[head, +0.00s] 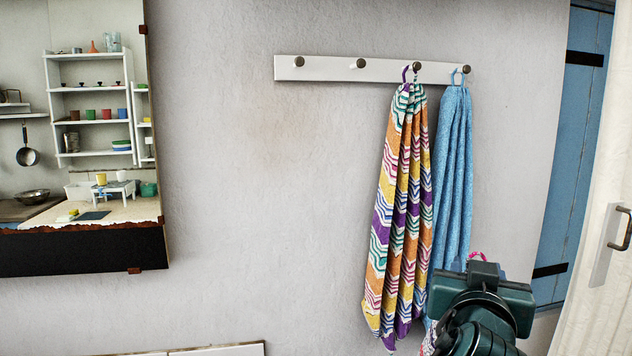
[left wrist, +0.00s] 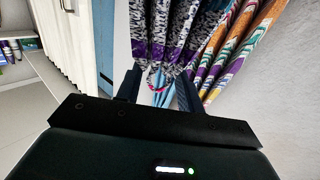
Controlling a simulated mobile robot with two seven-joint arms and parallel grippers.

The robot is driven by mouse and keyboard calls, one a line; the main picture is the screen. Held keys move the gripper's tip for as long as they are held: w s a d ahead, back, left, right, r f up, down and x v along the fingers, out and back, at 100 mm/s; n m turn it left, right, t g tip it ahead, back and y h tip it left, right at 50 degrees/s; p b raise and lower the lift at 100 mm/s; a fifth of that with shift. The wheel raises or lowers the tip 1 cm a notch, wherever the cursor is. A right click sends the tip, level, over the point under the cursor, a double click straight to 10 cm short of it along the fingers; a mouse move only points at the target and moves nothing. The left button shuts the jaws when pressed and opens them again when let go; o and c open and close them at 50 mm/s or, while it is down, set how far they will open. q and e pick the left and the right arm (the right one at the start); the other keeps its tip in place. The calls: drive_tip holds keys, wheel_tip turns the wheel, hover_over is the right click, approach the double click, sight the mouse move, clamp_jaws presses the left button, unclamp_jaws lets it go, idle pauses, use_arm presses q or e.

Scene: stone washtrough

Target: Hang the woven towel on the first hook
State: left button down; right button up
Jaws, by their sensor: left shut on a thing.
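A woven towel (left wrist: 165,35) in purple, black and white hangs from my left gripper (left wrist: 156,88), whose fingers are shut at its pink loop. In the head view, my left gripper (head: 483,270) is at the lower right, in front of the lower part of the blue towel. The pink loop (head: 478,256) shows just above it, and most of the held towel is hidden. The white hook rail (head: 330,68) is on the wall, above and left of the gripper. Its leftmost hook (head: 299,62) is empty. My right gripper is not in view.
The second hook (head: 361,63) is empty. A multicoloured zigzag towel (head: 400,200) hangs on the third hook and a blue towel (head: 453,160) on the rightmost one. A mirror (head: 85,250) is at left, a blue door (head: 575,130) at right. The wall below the left hooks is clear.

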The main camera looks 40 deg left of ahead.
use_arm(q)
drive_tip(key=w+a+r+n+g+y, duration=0.1)
drive_tip(key=a+r+n+g+y, duration=0.15)
drive_tip(key=a+r, duration=0.5)
drive_tip(key=n+g+y+b, duration=0.3)
drive_tip(key=n+g+y, duration=0.2)
approach(300, 64)
drive_tip(key=f, duration=0.1)
drive_tip(key=shift+r+p+x, duration=0.15)
drive_tip(key=shift+p+x, duration=0.1)
drive_tip(key=shift+x, duration=1.3)
drive_tip(key=shift+r+p+x, duration=0.2)
drive_tip(key=shift+p+x, duration=0.05)
drive_tip(key=shift+x, duration=1.3)
drive_tip(key=shift+r+p+x, duration=0.15)
drive_tip(key=shift+p+x, duration=0.1)
drive_tip(key=shift+x, duration=1.25)
drive_tip(key=shift+w+a+f, duration=0.45)
drive_tip(key=shift+a+f, duration=0.05)
drive_tip(key=shift+a, duration=0.05)
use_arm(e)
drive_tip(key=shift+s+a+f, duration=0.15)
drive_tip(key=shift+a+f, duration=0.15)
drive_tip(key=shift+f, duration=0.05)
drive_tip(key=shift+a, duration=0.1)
use_arm(q)
drive_tip(key=c, duration=0.8)
unclamp_jaws()
drive_tip(key=shift+f, duration=0.1)
